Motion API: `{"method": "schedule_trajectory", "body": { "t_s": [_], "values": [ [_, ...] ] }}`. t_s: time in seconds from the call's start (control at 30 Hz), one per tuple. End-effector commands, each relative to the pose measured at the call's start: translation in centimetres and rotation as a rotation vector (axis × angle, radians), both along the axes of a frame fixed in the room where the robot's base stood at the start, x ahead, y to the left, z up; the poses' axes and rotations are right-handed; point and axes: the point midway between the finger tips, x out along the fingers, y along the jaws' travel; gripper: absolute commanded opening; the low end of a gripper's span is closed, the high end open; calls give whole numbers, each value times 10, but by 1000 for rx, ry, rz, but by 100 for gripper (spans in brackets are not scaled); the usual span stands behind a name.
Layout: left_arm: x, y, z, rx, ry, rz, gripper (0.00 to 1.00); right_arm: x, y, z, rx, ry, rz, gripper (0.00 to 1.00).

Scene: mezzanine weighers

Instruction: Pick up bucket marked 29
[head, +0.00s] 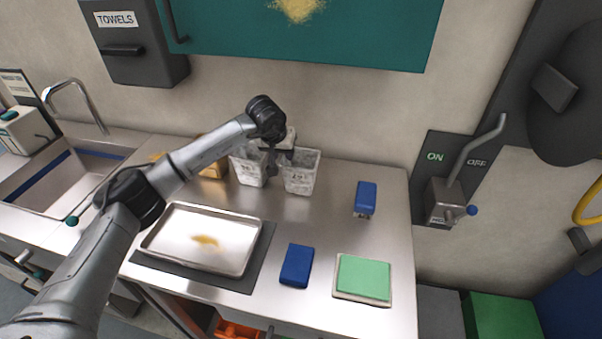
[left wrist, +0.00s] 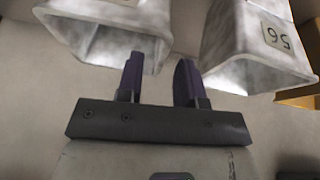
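Two grey-white mottled buckets stand side by side on the steel counter near the wall. The right bucket (head: 301,172) has a small label that looks like 29 but is too blurred to be sure. The left bucket (head: 249,168) is partly hidden by my gripper. My left gripper (head: 279,165) is between them, at the right bucket's near-left rim. In the left wrist view, upside down, its fingers (left wrist: 160,75) are apart, with a rim wall of one bucket (left wrist: 105,32) appearing between them. The other bucket (left wrist: 255,45) shows an inverted two-digit label. My right gripper is out of view.
A yellow container (head: 213,168) stands left of the buckets. A steel tray (head: 170,247) lies in front on a dark mat. A blue block (head: 297,266), a green pad (head: 363,278) and a blue-topped item (head: 365,197) leave some bare counter between them.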

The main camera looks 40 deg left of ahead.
Motion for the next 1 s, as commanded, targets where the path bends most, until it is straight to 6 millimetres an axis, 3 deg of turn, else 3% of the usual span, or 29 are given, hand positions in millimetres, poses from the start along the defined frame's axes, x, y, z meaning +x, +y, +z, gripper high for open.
{"method": "schedule_trajectory", "body": {
  "t_s": [0.1, 0.3, 0.63, 1.0],
  "values": [
    [8, 1, -18, -3, 2, 2, 34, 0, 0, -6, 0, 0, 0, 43],
    [16, 4, -36, -1, 1, 1, 34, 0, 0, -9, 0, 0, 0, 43],
    [17, 4, -39, -1, 1, 1, 34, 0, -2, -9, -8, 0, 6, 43],
    [17, 4, -39, -1, 1, 1, 0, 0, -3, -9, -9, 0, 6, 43]
  ]
}}
